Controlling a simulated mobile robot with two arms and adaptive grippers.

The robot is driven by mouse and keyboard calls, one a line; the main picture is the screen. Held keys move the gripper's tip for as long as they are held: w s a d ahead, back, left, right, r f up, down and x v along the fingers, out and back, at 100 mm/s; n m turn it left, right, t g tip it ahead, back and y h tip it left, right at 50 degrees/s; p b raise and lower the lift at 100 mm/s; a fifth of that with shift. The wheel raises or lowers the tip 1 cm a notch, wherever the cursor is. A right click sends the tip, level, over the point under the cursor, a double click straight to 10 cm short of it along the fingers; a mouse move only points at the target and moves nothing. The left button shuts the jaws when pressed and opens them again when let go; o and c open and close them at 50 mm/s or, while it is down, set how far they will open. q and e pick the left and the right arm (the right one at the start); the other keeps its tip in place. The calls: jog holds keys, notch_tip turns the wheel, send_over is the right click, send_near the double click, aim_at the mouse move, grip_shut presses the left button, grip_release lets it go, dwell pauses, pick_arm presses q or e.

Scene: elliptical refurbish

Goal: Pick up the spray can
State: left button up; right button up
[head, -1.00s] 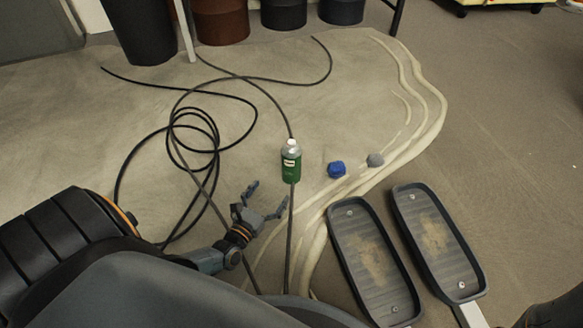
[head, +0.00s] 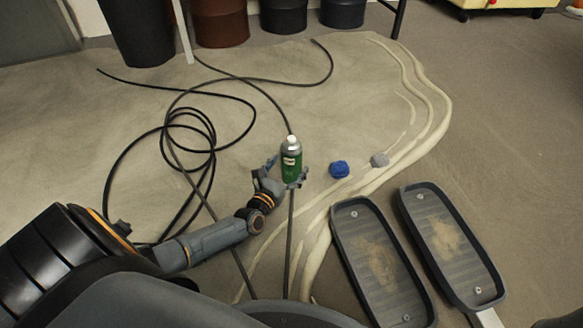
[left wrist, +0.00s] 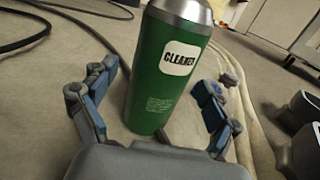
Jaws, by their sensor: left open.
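The green spray can (head: 291,161) with a white cap stands upright on the floor in the middle of the head view. In the left wrist view the can (left wrist: 163,70) fills the middle, with a white label reading "CLEANER" and a silver top cut by the frame edge. My left gripper (head: 285,178) is at the can's lower part. Its fingers (left wrist: 158,95) are spread open, one on each side of the can, with visible gaps. My right gripper is not in view.
A blue lump (head: 339,169) and a grey lump (head: 380,160) lie right of the can. Two dark trays (head: 378,262) lie at lower right. Black cable (head: 212,150) loops across the floor at left. Dark bins (head: 284,15) stand at the back.

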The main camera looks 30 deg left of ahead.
pick_arm(q)
jog(key=shift+w+a, duration=0.15)
jog(key=shift+w, duration=0.8)
jog(key=shift+c, duration=0.2)
jog(key=shift+r, duration=0.1)
jog(key=c, duration=1.4)
jog(key=shift+o, duration=0.2)
